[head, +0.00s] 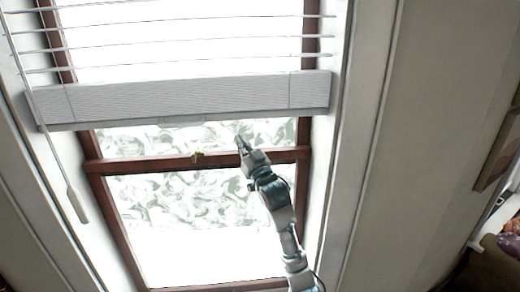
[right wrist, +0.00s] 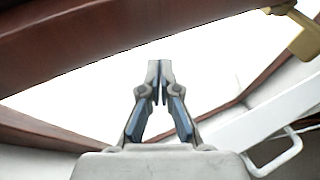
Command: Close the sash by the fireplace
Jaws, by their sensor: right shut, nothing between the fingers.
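The window sash has a dark red-brown wooden frame; its horizontal rail (head: 130,164) crosses the window in the head view, with a small brass latch (head: 197,157) on it. My right gripper (head: 240,142) is shut and empty. In the head view it overlaps the rail, right of the latch, its tips just above the rail; I cannot tell whether it touches. In the right wrist view the shut fingers (right wrist: 159,66) point up at a bright white area, below a brown rail (right wrist: 110,32). The brass latch (right wrist: 298,32) shows at upper right. My left gripper is out of view.
A white blind (head: 180,98) hangs over the upper window, just above my right gripper. Its cord pull (head: 78,206) hangs at left. A plain wall (head: 435,130) lies to the right, with a picture frame edge (head: 497,150). A white bar-like handle (right wrist: 287,152) shows at lower right.

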